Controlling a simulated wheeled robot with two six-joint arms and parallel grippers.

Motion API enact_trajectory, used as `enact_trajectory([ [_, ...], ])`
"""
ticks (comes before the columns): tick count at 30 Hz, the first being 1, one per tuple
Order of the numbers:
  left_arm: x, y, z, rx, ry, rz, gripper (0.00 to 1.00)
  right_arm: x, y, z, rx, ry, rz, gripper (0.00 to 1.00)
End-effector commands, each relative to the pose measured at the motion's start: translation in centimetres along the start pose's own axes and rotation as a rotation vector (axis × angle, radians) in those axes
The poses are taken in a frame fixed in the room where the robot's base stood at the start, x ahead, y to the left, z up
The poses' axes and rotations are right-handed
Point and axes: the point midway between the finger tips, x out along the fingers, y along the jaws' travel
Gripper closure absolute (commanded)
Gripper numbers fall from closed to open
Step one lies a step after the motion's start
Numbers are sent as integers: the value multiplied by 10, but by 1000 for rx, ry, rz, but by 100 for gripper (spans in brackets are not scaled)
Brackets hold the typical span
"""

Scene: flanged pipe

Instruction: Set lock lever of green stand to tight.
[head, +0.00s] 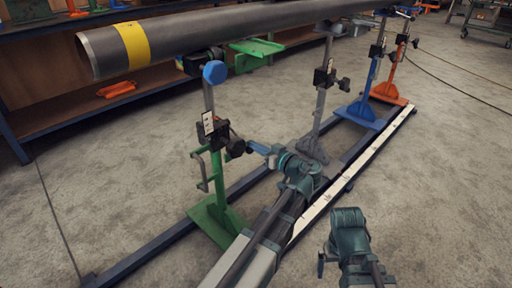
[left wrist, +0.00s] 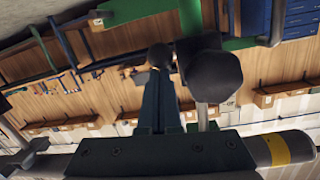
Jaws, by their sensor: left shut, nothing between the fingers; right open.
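The green stand (head: 217,195) stands upright at the near end of the rail, under the pipe's banded end. Its black clamp (head: 213,131) carries a dark knob on the lock lever (head: 236,148), pointing right. My left gripper (head: 254,147) is shut and empty, its tip close to the right side of that knob. In the left wrist view the shut fingers (left wrist: 158,62) lie beside a large dark round knob (left wrist: 215,75); I cannot tell whether they touch. My right gripper (head: 322,262) is open, low at the right, away from the stand.
The grey pipe (head: 200,32) with a yellow band (head: 132,45) runs overhead along the stands. A grey stand (head: 318,100), a blue stand (head: 366,95) and an orange stand (head: 390,88) stand farther along the rail. Open concrete floor lies left and right.

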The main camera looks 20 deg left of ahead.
Motion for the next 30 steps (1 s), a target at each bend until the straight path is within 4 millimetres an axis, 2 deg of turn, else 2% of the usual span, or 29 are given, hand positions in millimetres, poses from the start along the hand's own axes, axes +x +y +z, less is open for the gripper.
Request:
enact_trajectory([
  [3,3,2,11,0,-1,0,100,12,-1,-1,1,1,0,0],
  [11,7,2,20,-1,-6,-1,100,20,-2,-1,0,1,0,0],
  [30,10,0,23,-2,-8,-7,100,22,-2,-2,0,1,0,0],
])
